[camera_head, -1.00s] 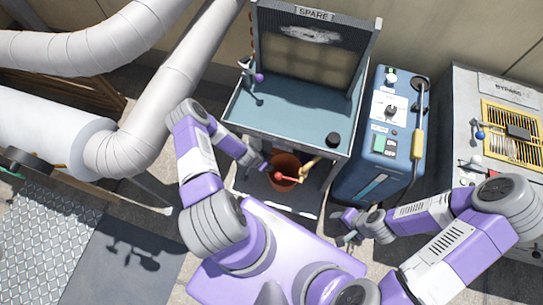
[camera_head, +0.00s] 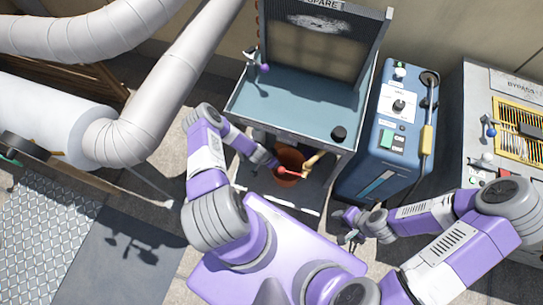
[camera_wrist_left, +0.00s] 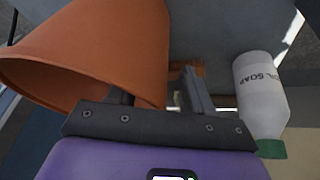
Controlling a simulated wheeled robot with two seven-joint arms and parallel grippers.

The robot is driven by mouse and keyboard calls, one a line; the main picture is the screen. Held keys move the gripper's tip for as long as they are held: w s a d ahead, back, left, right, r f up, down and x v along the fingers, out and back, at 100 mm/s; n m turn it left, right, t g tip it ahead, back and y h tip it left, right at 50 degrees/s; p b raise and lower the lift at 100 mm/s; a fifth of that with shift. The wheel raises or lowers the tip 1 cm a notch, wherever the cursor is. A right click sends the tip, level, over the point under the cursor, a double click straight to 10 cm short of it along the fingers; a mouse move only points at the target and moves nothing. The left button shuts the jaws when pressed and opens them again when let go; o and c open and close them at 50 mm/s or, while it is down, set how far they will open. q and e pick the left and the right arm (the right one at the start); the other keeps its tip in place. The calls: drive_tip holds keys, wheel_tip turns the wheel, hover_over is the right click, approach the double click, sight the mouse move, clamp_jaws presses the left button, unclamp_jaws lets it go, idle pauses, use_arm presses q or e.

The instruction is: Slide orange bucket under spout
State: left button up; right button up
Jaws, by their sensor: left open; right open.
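The orange bucket (camera_head: 289,160) stands on the floor under the grey-blue basin (camera_head: 290,101), partly hidden by its front edge. A tan spout (camera_head: 317,160) with a red handle (camera_head: 291,172) crosses in front of the bucket's right side. My left gripper (camera_head: 273,162) is at the bucket's left side. In the left wrist view, the bucket (camera_wrist_left: 105,45) fills the upper left, close to the open fingers (camera_wrist_left: 158,95); I cannot tell whether they touch it. My right gripper (camera_head: 347,228) is open and empty, apart from everything, right of the bucket.
A soap bottle (camera_wrist_left: 262,95) with a green cap is close to the left gripper's right side in the wrist view. A blue cabinet (camera_head: 383,145) stands right of the basin. A grey bypass panel (camera_head: 480,95) is farther right. White ducts (camera_head: 150,110) fill the upper left.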

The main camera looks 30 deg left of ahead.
use_arm(q)
drive_tip(key=shift+w+f, duration=0.1)
drive_tip(key=shift+c, duration=0.2)
clamp_jaws()
drive_tip(key=shift+d, duration=0.1)
drive_tip(key=d, duration=0.8)
drive_tip(key=shift+s+d+p, duration=0.25)
drive_tip(key=shift+s+p, duration=0.05)
drive_tip(key=shift+p, duration=0.1)
drive_tip(key=shift+d+f, duration=0.1)
drive_tip(key=shift+c, duration=0.4)
unclamp_jaws()
drive_tip(key=shift+d, duration=0.1)
